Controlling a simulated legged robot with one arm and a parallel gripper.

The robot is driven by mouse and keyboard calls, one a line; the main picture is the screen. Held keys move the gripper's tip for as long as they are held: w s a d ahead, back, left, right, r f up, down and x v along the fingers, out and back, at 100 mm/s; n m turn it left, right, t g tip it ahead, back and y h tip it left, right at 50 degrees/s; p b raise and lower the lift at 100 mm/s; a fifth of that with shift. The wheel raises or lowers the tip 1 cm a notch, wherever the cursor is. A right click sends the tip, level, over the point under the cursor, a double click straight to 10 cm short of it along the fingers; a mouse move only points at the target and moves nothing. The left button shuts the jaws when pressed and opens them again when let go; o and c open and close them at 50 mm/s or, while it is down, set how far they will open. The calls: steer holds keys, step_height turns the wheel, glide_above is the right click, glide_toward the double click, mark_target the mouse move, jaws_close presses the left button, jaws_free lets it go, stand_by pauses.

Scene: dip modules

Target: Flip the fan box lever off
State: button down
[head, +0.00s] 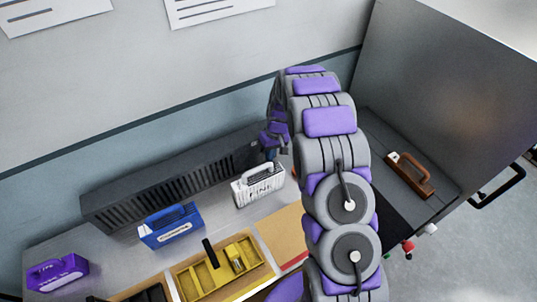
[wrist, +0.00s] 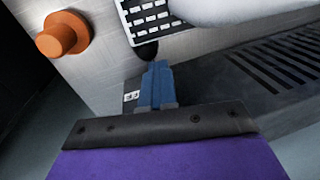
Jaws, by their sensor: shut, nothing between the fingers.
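My gripper (wrist: 156,72) is shut and empty, its blue fingers together in the wrist view. In the head view my gripper (head: 271,148) is beside the right end of the long dark vented unit, partly hidden by my arm. In the wrist view a black rounded tip (wrist: 148,50) sits just beyond the fingertips, below a white panel with a black grid (wrist: 150,14). It may be the lever's end, but I cannot tell, nor whether the fingers touch it. I cannot make out the fan box as a whole or the lever's position.
An orange knob (wrist: 62,34) sticks out of a grey metal face in the wrist view. The dark vented unit (head: 170,182) runs along the wall. White (head: 258,186), blue (head: 172,228) and purple (head: 58,273) handled modules, a yellow tray (head: 205,284) and a brown handled module (head: 410,175) stand around.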

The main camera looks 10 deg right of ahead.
steer(key=shift+a, duration=0.2)
steer(key=c, duration=1.6)
jaws_free()
steer(key=shift+d, duration=0.65)
steer(key=o, duration=0.3)
steer(key=shift+d, duration=0.3)
steer(key=o, duration=0.5)
steer(key=shift+a, duration=0.8)
steer(key=shift+d+r, duration=0.3)
steer(key=shift+w+d+r+p, duration=0.15)
steer(key=shift+d+r, duration=0.3)
steer(key=shift+r, duration=2.3)
steer(key=shift+w+d+r+p, duration=0.15)
steer(key=shift+d+r, duration=0.3)
steer(key=shift+r, duration=2.25)
steer(key=shift+w+d+r+p, duration=0.15)
steer(key=shift+d+r, duration=0.3)
steer(key=shift+r, duration=2.3)
